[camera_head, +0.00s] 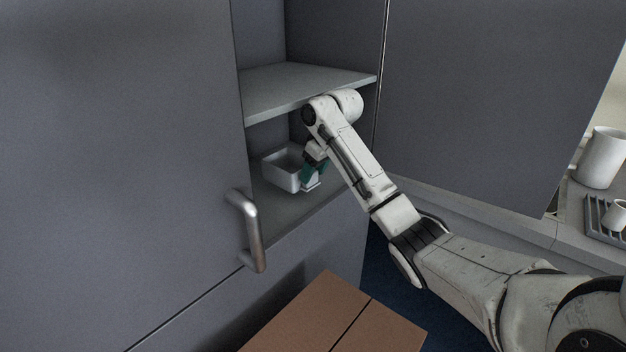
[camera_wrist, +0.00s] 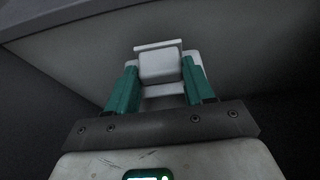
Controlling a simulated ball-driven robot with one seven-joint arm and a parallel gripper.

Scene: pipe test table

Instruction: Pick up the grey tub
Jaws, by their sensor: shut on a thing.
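The grey tub (camera_head: 283,171) is a small open-topped box on the lower shelf inside the cabinet. My gripper (camera_head: 314,172) reaches in from the right and is at the tub's right side. In the wrist view the green fingers of my gripper (camera_wrist: 159,84) stand on both sides of a pale part of the tub (camera_wrist: 160,66). The gripper is shut on the tub. The tub looks level. I cannot tell whether its base touches the shelf.
A grey shelf board (camera_head: 300,88) lies just above my arm and the tub. A cabinet door with a metal handle (camera_head: 250,230) is at the left. A cardboard box (camera_head: 330,315) stands below. A white container (camera_head: 600,158) and a rack (camera_head: 604,218) are at the right.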

